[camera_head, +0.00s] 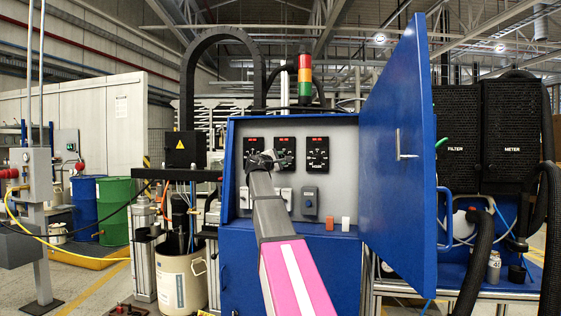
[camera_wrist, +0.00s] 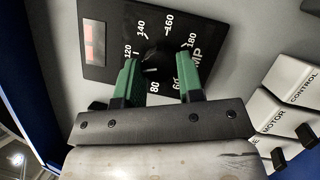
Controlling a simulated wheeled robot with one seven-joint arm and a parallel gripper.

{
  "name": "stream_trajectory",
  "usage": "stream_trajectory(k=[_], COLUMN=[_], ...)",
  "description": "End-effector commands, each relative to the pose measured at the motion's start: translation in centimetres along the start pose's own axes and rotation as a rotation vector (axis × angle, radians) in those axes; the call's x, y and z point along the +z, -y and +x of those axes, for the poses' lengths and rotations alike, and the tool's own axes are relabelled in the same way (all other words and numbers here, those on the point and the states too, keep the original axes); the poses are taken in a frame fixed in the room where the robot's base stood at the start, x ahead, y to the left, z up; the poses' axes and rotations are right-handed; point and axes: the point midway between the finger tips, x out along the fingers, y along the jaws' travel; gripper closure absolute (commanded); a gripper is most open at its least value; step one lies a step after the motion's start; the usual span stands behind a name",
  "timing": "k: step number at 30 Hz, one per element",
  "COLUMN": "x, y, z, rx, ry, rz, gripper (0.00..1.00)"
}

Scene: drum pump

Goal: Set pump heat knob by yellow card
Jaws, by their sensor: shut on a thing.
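The pump heat knob (camera_wrist: 153,62) is a dark knob on a black dial plate (camera_wrist: 108,40) with white numbers from 60 to 180 and partly visible lettering ending in "MP". In the wrist view, my gripper (camera_wrist: 157,72) has its green fingers on either side of the knob, shut on it. The knob's pointer is too dark to read. In the head view, my gripper (camera_head: 262,160) is at the leftmost of three black dials in the open blue cabinet (camera_head: 285,250), covering much of that dial. I cannot make out a yellow card.
The middle dial (camera_head: 285,152) and right dial (camera_head: 317,155) are close by. Switch boxes (camera_head: 309,202) sit below them. The blue door (camera_head: 396,160) stands open at the right. An orange block (camera_head: 329,227) and a white block (camera_head: 345,224) are on the ledge.

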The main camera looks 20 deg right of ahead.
Motion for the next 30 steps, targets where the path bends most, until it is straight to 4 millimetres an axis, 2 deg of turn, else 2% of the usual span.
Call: stream_trajectory(k=[6, 15, 30], x=[0.02, 0.08, 0.10], y=[-0.16, -0.21, -0.17], z=[0.01, 0.01, 0.00], rx=[-0.067, -0.126, -0.148], ry=[0.000, 0.000, 0.001], rz=[0.160, 0.302, 0.352], gripper=[0.89, 0.89, 0.89])
